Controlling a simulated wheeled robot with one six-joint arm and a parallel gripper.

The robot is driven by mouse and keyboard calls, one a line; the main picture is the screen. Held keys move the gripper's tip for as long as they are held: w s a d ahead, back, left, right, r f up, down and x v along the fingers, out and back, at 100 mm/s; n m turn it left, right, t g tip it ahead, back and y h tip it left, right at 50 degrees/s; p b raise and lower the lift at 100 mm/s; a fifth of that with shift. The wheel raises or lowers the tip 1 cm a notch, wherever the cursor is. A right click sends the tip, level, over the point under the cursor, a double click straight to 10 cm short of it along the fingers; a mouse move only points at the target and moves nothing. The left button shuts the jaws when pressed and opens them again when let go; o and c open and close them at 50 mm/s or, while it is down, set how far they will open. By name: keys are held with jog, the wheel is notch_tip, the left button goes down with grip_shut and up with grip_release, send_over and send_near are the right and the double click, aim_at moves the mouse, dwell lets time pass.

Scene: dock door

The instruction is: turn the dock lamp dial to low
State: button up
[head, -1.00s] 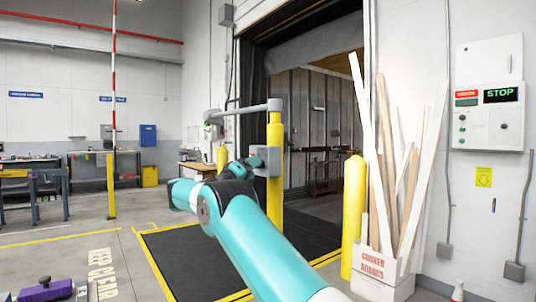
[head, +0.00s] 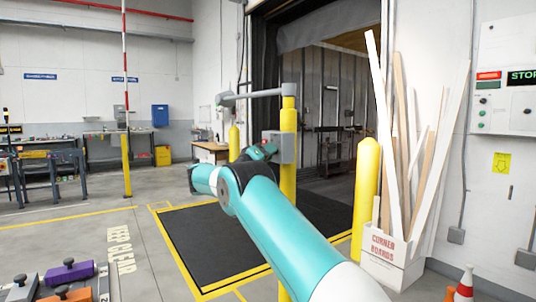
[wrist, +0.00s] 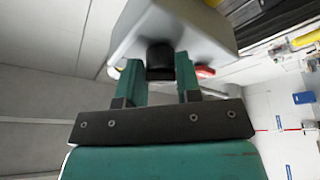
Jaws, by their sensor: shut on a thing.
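The dock lamp box is a grey box (head: 280,148) on the yellow post by the dock opening. In the wrist view the grey box (wrist: 180,28) fills the top middle, with a short black dial (wrist: 160,58) standing out from its face. My gripper (wrist: 158,72) has its two teal fingers on either side of the dial and is shut on it. In the head view my gripper (head: 264,152) reaches the box's left side; the dial is hidden there. No dial markings can be read.
A red part (wrist: 205,71) shows beside the right finger. A yellow bollard (head: 366,195) and a box of corner boards (head: 397,262) stand to the right. A black floor mat (head: 215,240) lies below my arm.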

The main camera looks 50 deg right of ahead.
jog(key=shift+r+n+p, duration=0.1)
jog(key=shift+n+p, duration=0.35)
jog(key=shift+n, duration=0.05)
jog(key=shift+r+n+y+p, duration=0.1)
jog(key=shift+n+y+p, duration=0.95)
jog(key=shift+n+p, duration=2.8)
jog(key=shift+r+n+y+p, duration=0.1)
jog(key=shift+n+y+p, duration=1)
jog(key=shift+n+p, duration=2.7)
jog(key=shift+r+n+y+p, duration=0.1)
jog(key=shift+n+y+p, duration=1.6)
jog(key=shift+p, duration=3.65)
jog(key=shift+f+n+h, duration=0.1)
jog(key=shift+n+h, duration=0.55)
jog(key=shift+n, duration=0.1)
jog(key=o, duration=0.7)
jog(key=shift+o, duration=1)
jog(key=shift+w+r, duration=0.1)
jog(key=shift+r, duration=0.1)
